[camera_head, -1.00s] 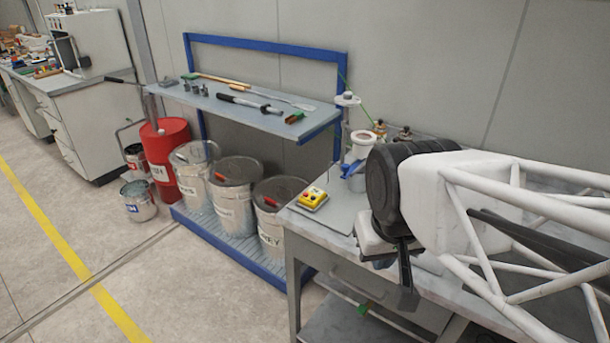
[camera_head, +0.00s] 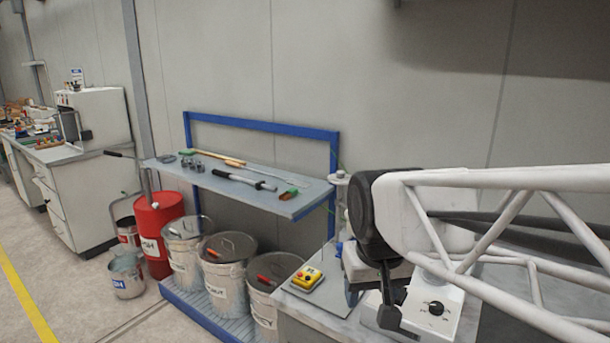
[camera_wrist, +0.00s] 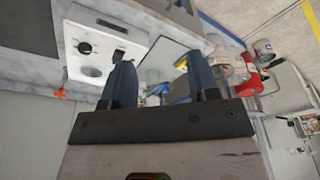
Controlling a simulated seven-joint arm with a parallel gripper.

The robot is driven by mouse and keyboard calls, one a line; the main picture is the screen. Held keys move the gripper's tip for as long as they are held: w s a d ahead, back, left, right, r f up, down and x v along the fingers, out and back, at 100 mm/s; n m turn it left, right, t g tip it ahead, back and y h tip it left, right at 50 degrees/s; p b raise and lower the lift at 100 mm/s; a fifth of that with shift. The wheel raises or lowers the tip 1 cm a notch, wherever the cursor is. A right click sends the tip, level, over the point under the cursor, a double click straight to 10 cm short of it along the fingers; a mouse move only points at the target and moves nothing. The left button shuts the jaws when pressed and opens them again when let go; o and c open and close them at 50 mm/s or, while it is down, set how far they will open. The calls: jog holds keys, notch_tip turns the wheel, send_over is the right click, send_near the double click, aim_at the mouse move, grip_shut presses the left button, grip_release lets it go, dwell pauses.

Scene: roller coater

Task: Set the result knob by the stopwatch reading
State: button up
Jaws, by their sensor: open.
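A white box (camera_head: 450,302) with a black knob (camera_head: 436,308) on its face stands on the bench at the lower right. In the wrist view, a white panel (camera_wrist: 112,48) carries a black knob (camera_wrist: 84,48), left of my fingers. I cannot tell whether it is the result knob. My gripper (camera_head: 388,312) is just left of the box in the picture. Its two dark blue fingers (camera_wrist: 162,78) are apart with nothing between them. I cannot make out a stopwatch or a reading in either view.
A yellow button box (camera_head: 307,278) lies on the bench's left part. An orange item (camera_wrist: 60,93) is near the panel.

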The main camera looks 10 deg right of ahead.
jog(key=w+d+r, duration=0.1)
jog(key=w+r, duration=0.5)
jog(key=w, duration=0.6)
notch_tip(320, 180, up, 4)
jog(key=m+g, duration=0.3)
jog(key=m, duration=0.1)
send_over(341, 172)
jog(key=shift+s+a, duration=0.1)
jog(key=shift+a, duration=0.1)
jog(key=shift+w+d, duration=0.1)
jog(key=shift+w, duration=0.25)
jog(key=shift+f, duration=0.15)
jog(key=shift+s+d+f, duration=0.1)
jog(key=shift+f, duration=3.7)
jog(key=c, duration=0.9)
